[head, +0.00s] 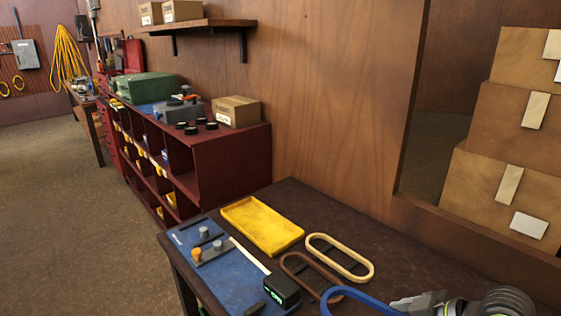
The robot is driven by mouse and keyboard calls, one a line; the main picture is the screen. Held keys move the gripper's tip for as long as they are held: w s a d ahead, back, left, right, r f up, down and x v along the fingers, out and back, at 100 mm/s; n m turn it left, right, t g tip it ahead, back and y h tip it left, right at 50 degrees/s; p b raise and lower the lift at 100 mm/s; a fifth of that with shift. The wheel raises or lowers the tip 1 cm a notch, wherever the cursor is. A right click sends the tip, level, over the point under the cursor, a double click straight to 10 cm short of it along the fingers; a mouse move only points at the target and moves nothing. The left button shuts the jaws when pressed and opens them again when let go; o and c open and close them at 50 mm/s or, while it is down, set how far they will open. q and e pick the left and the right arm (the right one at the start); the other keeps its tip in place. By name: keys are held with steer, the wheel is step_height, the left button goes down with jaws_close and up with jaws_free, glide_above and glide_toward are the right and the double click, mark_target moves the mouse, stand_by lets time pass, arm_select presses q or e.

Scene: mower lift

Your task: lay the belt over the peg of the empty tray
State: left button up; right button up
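A shallow yellow tray (262,226) lies empty on the dark workbench; I cannot make out a peg on it. Three belt-like loops lie to its right and front: a cream loop (363,278), a brown loop (284,264) and a blue loop (345,291). The blue loop is cut off by the bottom edge. My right gripper (402,304) is at the bottom edge, close to the right end of the blue loop. I cannot tell whether it touches or holds the loop. My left gripper is out of view.
A blue mat (215,272) holds an orange-topped peg (196,254), grey knobs, a pale stick (249,254) and a black box with a green display (282,290). A red shelf unit (235,165) stands behind. Cardboard boxes (510,130) are stacked at right.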

steer(key=shift+s+a+r, duration=0.25)
steer(key=shift+s, duration=0.35)
steer(key=shift+s+a+r, duration=0.2)
steer(key=shift+s, duration=0.4)
steer(key=shift+w, duration=0.1)
